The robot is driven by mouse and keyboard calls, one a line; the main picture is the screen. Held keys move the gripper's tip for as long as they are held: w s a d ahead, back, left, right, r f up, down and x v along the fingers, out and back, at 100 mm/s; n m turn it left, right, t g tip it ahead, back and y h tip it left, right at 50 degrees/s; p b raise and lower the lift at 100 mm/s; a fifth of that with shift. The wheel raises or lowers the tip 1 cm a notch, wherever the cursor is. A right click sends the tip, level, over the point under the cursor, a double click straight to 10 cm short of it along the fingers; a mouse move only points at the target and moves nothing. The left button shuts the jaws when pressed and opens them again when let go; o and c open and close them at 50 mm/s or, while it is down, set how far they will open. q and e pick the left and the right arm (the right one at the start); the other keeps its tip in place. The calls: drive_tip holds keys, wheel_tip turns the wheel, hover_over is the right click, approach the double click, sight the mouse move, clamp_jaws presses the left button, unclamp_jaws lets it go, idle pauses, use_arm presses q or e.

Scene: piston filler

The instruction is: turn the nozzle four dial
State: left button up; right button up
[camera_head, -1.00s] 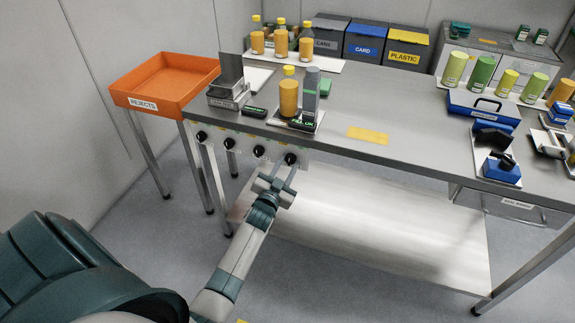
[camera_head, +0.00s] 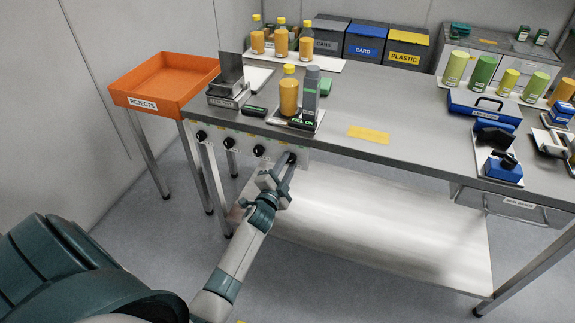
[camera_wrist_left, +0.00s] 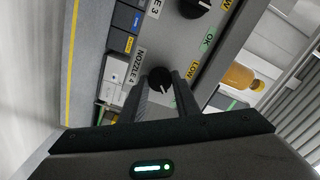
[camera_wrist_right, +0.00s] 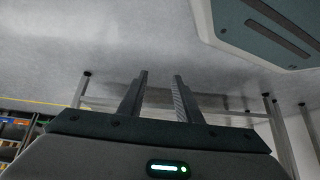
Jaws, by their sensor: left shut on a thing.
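The nozzle four dial (camera_head: 291,157) is a black knob at the right end of the row on the panel under the bench's front edge. In the left wrist view the dial (camera_wrist_left: 160,79) sits between the fingertips, beside a NOZZLE 4 label (camera_wrist_left: 135,66) and the OK and LOW marks. My left gripper (camera_head: 284,171) is shut on this dial, with one finger on each side of it. My fingers partly hide the dial in the head view. My right gripper (camera_wrist_right: 161,78) is open and empty, facing the floor; it is out of the head view.
Other black dials (camera_head: 259,150) stand in a row to the left on the panel. A bottle of orange liquid (camera_head: 289,95) stands on the bench above. An orange rejects tray (camera_head: 165,85) is at the left. A lower shelf (camera_head: 370,225) lies beneath the bench.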

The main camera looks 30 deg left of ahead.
use_arm(q)
drive_tip(key=shift+f, duration=0.1)
use_arm(e)
drive_tip(key=shift+s+a+f, duration=0.1)
drive_tip(key=shift+s+a, duration=0.1)
drive_tip(key=shift+s, duration=0.05)
drive_tip(key=shift+w, duration=0.1)
use_arm(q)
drive_tip(key=o, duration=1.1)
drive_tip(key=shift+c, duration=0.2)
use_arm(e)
drive_tip(key=shift+w+a+r, duration=0.1)
drive_tip(key=shift+w+r, duration=0.1)
drive_tip(key=shift+w, duration=0.4)
use_arm(q)
drive_tip(key=shift+v, duration=0.8)
drive_tip(key=b+v, duration=0.2)
drive_tip(key=v, duration=1.4)
use_arm(e)
drive_tip(key=shift+s+d+f+g, duration=0.6)
drive_tip(key=shift+s+d+f, duration=0.15)
drive_tip(key=shift+d+f, duration=0.2)
